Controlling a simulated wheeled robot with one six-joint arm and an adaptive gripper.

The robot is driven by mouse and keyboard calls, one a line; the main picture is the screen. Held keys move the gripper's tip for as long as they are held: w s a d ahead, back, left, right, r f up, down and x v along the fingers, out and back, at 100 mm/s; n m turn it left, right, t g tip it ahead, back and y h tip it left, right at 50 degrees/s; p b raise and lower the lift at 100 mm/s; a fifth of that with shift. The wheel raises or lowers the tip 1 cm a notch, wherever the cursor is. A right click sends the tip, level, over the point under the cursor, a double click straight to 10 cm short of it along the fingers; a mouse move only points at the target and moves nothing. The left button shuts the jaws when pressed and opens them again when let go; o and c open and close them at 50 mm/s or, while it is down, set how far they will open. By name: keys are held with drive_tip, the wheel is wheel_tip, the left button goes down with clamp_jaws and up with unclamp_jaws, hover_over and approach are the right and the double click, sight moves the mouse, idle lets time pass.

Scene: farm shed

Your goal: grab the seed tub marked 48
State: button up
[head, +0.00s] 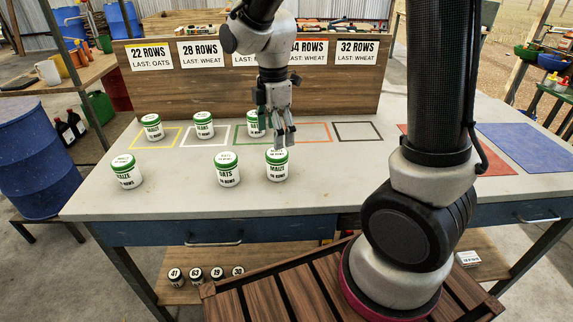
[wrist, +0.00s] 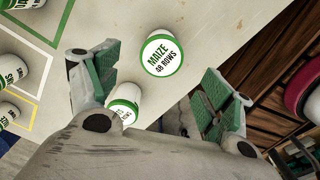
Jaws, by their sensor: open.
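The seed tub marked MAIZE 48 ROWS (wrist: 161,53) is white with a green lid band; its lid text reads clearly in the wrist view. It appears to be the front right tub (head: 277,168) on the table in the head view. My gripper (head: 284,142) hangs just above that tub, fingers pointing down. In the wrist view my gripper (wrist: 157,88) is open and empty, its green-padded fingers wide apart, with the tub beyond the fingertips. A second tub, OATS (head: 228,170), stands close to its left and shows partly in the wrist view (wrist: 125,108).
Another MAIZE tub (head: 126,172) stands front left. Several tubs stand behind on coloured outlines, one (head: 254,124) partly behind my gripper. A wooden board (head: 200,88) with row signs rises at the back. The red mat and blue mat (head: 525,143) are empty.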

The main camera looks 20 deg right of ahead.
sight(277, 153)
drive_tip(key=shift+f+n, duration=0.15)
drive_tip(key=shift+n, duration=0.15)
wheel_tip(277, 153, down, 8)
drive_tip(key=shift+s+d+r, duration=0.1)
drive_tip(key=shift+r, duration=0.15)
drive_tip(key=shift+c, duration=0.3)
